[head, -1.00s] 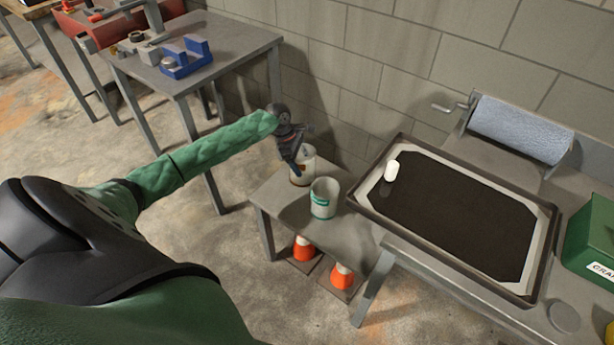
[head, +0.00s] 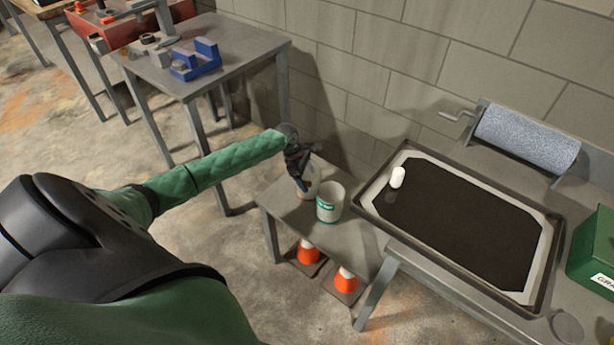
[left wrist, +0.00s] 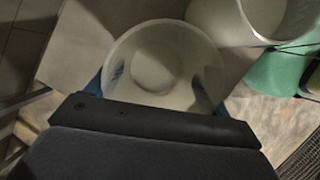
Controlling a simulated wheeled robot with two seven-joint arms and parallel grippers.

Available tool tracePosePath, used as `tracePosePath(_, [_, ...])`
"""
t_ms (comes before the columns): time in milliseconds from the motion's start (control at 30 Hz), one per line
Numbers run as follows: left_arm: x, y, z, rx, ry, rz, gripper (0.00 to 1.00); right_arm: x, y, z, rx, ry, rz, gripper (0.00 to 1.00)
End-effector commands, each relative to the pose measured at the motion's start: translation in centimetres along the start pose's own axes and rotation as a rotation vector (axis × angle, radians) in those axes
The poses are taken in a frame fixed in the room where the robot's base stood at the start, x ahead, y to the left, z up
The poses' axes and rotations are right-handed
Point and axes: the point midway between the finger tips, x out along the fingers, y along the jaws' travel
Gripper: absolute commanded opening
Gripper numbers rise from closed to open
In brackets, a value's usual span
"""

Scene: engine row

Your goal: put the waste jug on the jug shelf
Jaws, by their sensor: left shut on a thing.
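A pale open-topped jug (head: 313,180) is at the back left of the low grey shelf (head: 290,212). My left gripper (head: 302,184) comes down on it from above and is shut on it. The gripper hides part of the jug, and I cannot tell whether its base rests on the shelf. In the left wrist view I look down into the held jug (left wrist: 160,60), between the fingers. A second white jug with a green label (head: 330,203) stands upright just right of it; it also shows in the left wrist view (left wrist: 276,68). My right gripper is not in view.
Orange cones (head: 308,252) stand beneath the shelf top. A grey table (head: 235,55) with a blue block (head: 195,62) stands behind left.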

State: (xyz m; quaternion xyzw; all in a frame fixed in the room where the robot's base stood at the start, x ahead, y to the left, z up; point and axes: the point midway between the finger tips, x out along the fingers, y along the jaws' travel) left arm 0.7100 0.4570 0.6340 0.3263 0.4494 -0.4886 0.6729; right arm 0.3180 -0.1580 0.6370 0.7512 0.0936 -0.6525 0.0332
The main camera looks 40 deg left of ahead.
Motion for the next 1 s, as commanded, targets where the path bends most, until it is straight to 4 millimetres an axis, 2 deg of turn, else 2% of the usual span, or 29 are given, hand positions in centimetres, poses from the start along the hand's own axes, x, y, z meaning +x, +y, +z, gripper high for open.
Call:
tracePosePath(167, [0.1, 0.0, 0.0, 0.000, 0.000, 0.000, 0.55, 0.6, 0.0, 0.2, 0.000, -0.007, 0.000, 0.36])
tracePosePath(200, [0.1, 0.0, 0.0, 0.000, 0.000, 0.000, 0.86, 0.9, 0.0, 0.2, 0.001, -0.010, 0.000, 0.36])
tracePosePath(267, [0.1, 0.0, 0.0, 0.000, 0.000, 0.000, 0.98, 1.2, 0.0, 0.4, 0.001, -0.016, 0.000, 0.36])
tracePosePath(300, [0.1, 0.0, 0.0, 0.000, 0.000, 0.000, 1.00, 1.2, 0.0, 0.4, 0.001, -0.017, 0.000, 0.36])
tracePosePath(633, [0.0, 0.0, 0.0, 0.000, 0.000, 0.000, 1.00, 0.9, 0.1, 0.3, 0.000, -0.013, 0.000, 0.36])
tracePosePath(767, [-1.9, 0.0, 0.0, 0.001, 0.000, 0.002, 1.00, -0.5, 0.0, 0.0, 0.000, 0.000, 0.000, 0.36])
tracePosePath(1000, [-6.6, 0.0, -0.1, 0.001, 0.001, 0.001, 1.00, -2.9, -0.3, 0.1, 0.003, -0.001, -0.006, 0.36])
